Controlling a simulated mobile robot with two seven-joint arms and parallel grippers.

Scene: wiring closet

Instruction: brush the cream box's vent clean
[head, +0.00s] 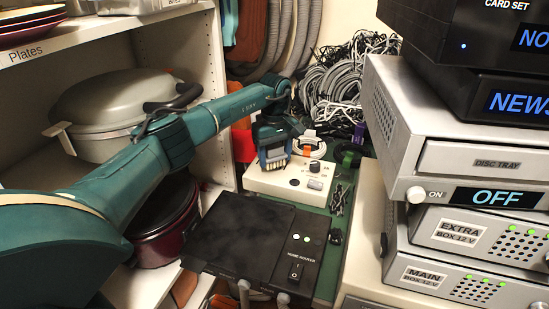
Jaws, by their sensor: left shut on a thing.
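The cream box (287,182) sits on a dark green surface in the middle of the head view. Its top has a dark knob and small controls on the right. My left gripper (273,138) is above the back left of the box and is shut on a brush (271,158) with a dark head and pale bristles pointing down. The bristles are at or just above the left part of the box top; I cannot tell if they touch. The vent is not clearly visible and may be behind the brush. My right gripper is not in view.
A black home router (250,240) with lit green lights lies in front of the box. Stacked grey electronics (470,225) crowd the right. Tangled cables (335,85) lie behind. A shelf with a lidded pot (115,98) and a dark red pot (165,225) is on the left.

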